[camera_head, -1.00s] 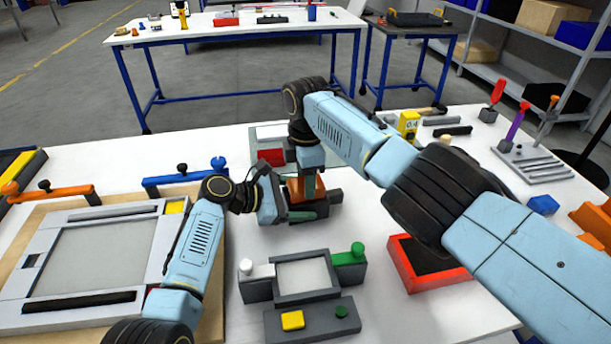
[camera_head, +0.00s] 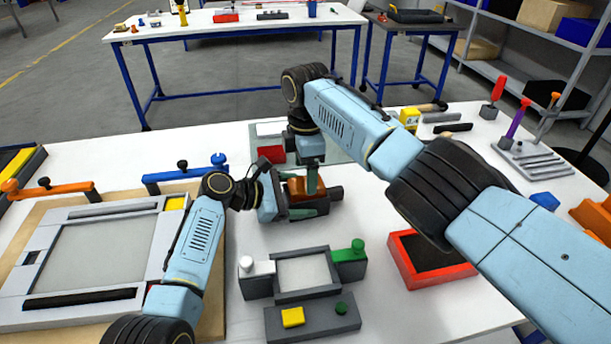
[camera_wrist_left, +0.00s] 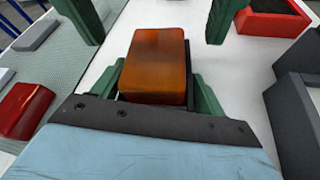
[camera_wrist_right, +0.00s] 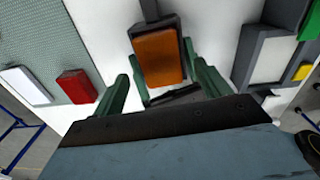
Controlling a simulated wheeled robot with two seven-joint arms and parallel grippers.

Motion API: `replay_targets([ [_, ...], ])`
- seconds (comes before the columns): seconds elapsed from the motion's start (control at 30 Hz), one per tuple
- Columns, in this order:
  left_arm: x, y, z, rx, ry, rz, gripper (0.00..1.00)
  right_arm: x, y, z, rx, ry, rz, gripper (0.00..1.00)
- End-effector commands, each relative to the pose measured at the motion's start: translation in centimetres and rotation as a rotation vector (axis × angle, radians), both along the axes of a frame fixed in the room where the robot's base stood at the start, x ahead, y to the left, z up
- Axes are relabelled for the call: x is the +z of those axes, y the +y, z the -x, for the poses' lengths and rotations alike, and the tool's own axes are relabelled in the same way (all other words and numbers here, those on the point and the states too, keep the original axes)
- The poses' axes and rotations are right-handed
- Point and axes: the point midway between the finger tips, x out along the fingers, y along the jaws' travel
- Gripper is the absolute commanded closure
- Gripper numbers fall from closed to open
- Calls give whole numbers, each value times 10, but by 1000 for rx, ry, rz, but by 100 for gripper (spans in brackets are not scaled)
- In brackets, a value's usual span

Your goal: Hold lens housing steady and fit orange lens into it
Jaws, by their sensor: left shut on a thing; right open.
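The orange lens (camera_wrist_left: 155,65) lies on the dark lens housing (camera_wrist_right: 148,22) and covers most of it. I cannot tell how deep it sits. The lens also shows in the right wrist view (camera_wrist_right: 158,57) and the head view (camera_head: 297,187). My left gripper (camera_head: 308,209) is shut on the housing, its green fingers along both sides. My right gripper (camera_head: 312,180) is above the lens, pointing down. In the right wrist view its fingers (camera_wrist_right: 162,84) are spread wide, apart from the lens and empty.
A red lens (camera_wrist_right: 76,86) and a white piece (camera_wrist_right: 26,85) lie on a greenish mat behind. A grey fixture with a pale plate (camera_head: 303,272) stands in front. A red bin (camera_head: 430,263) is to the right. A large framed panel (camera_head: 90,255) fills the left side.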

Motion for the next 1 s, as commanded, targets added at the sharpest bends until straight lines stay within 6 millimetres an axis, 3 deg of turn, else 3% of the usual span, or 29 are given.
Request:
replay_targets([
  [0.2,-5,1,1,2,8,-5,57,52,-1,1,0,-2,-1,24],
  [0.4,-5,2,1,4,7,-4,57,84,-1,2,0,3,1,24],
  [0.6,-4,2,0,5,6,-4,57,96,-1,3,1,5,1,24],
  [0.97,-4,2,0,7,6,-4,57,96,-1,3,1,6,2,24],
  [1.0,-4,2,0,7,6,-4,24,96,-1,3,1,6,2,24],
])
